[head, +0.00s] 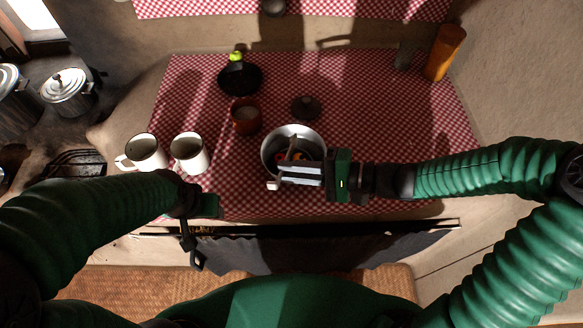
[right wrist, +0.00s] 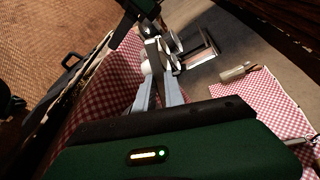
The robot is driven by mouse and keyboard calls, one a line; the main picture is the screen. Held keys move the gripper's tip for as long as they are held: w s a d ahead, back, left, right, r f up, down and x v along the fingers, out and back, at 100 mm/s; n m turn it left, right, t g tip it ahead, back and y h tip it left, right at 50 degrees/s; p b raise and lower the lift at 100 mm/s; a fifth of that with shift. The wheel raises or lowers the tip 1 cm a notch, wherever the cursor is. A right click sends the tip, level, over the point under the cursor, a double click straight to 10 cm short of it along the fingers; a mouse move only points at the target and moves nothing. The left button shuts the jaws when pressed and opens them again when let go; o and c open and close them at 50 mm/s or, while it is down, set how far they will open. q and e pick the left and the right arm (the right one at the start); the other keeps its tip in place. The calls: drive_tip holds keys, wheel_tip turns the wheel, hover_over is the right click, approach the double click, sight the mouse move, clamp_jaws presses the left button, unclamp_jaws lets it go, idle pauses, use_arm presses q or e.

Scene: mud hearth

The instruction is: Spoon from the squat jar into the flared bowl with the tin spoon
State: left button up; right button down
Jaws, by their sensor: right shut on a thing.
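My right gripper (head: 280,178) is shut over the metal bowl's near rim, on what seems to be the tin spoon (head: 292,146), mostly hidden. My left gripper (head: 190,238) hangs at the table's front edge; its jaws are unclear.
Two white mugs (head: 188,152) stand at the left of the checkered cloth (head: 370,120). An orange cylinder (head: 446,53) and a grey cup (head: 405,55) stand at the back right. Lidded metal pots (head: 67,90) are far left. The cloth's right middle is clear.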

wheel_tip(320, 180, up, 5)
drive_tip(key=p, duration=0.5)
idle(0.3)
drive_tip(key=shift+s, duration=0.1)
